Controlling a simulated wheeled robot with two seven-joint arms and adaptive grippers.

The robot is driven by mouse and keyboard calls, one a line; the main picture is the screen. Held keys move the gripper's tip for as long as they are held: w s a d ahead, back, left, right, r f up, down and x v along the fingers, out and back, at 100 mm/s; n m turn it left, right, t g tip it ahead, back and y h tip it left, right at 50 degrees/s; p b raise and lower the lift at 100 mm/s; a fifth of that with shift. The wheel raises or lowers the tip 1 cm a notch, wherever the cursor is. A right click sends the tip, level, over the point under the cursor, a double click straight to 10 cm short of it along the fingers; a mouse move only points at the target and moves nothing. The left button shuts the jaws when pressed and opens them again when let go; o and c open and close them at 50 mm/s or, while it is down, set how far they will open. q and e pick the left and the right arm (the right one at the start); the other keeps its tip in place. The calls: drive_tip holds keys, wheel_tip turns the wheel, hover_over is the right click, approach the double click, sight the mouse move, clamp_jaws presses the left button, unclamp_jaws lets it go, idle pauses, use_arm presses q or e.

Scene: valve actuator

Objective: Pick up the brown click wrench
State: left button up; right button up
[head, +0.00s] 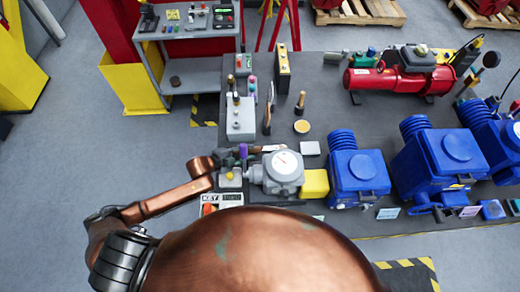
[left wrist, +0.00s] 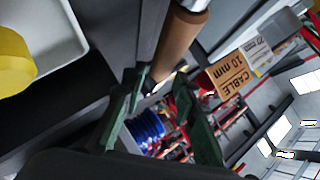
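In the left wrist view a brown cylindrical handle with a metal collar (left wrist: 180,38), which looks like the brown click wrench, comes down from the top. Its lower end is at the tips of my left gripper (left wrist: 160,85). The two dark green fingers are apart, one on each side of the handle's end; I cannot tell whether they touch it. In the head view my left gripper (head: 228,156) is small and dark, just left of the grey gauge unit (head: 284,168). The wrench is hard to make out there. My right gripper is not in view.
Blue actuators (head: 358,177) stand along the right of the dark table (head: 335,115), with a red one (head: 402,80) behind. A yellow block (head: 314,184) adjoins the gauge unit. Upright tools (head: 300,102) stand farther back. A grey cart (head: 193,75) is at the back left.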

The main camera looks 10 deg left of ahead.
sight(253, 151)
use_arm(q)
drive_tip(key=shift+p+x, duration=0.5)
drive_tip(key=shift+x, duration=2.15)
drive_tip(key=shift+w+a, duration=0.1)
drive_tip(key=shift+a, duration=0.05)
drive_tip(key=shift+c, duration=0.4)
drive_tip(key=shift+f, duration=0.1)
clamp_jaws()
